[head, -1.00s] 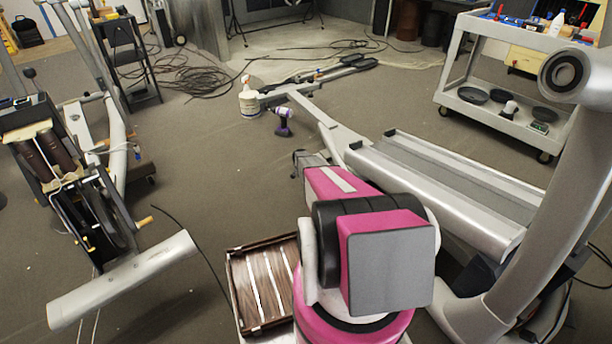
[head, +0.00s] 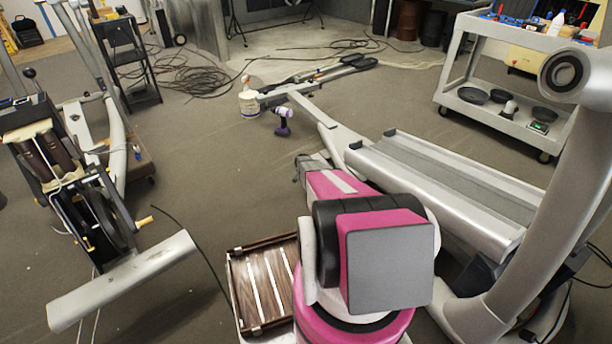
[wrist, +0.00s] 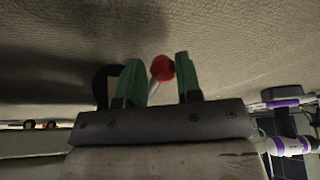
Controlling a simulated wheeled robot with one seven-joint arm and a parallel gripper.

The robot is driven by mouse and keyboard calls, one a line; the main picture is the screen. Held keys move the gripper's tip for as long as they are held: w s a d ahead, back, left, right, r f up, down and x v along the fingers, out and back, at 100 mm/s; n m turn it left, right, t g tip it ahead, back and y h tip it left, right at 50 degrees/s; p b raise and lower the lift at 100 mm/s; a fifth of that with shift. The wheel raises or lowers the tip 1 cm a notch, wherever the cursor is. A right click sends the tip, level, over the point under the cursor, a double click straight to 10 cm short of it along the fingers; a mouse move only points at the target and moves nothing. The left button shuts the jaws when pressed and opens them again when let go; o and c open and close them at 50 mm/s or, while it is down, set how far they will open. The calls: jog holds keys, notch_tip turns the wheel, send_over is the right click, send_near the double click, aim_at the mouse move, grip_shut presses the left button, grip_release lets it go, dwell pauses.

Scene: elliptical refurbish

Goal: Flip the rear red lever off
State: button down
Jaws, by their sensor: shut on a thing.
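In the wrist view, a red ball-shaped lever knob (wrist: 162,68) on a thin pale stem sits between the two green fingers of my gripper (wrist: 158,80). My gripper is shut on the red lever, with the knob close to the right finger. The stem leans down to the left toward the left finger, and its base is hidden. A dark rounded part (wrist: 104,82) shows behind the left finger. In the head view, my pink arm hides the lever, and I cannot make out the fingers there.
A long grey rail machine (head: 440,185) lies right of my arm. A partly dismantled machine (head: 85,200) stands at left. A purple drill (head: 283,122) and white tub (head: 249,103) stand ahead. A tool cart (head: 540,115) is at right.

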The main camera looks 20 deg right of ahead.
jog(key=shift+w+a+r, duration=0.2)
jog(key=shift+w+r, duration=0.1)
jog(key=shift+r, duration=0.9)
jog(key=shift+w+d+r, duration=0.1)
jog(key=shift+d+r, duration=0.1)
jog(key=shift+r, duration=0.3)
jog(key=shift+w+d+r, duration=0.1)
jog(key=shift+d+r, duration=0.05)
jog(key=shift+r, duration=0.35)
jog(key=shift+d+f, duration=0.1)
jog(key=shift+d, duration=0.1)
jog(key=c, duration=0.9)
grip_release()
jog(key=shift+s+d+f, duration=0.1)
jog(key=shift+s+d, duration=0.05)
jog(key=shift+s, duration=0.1)
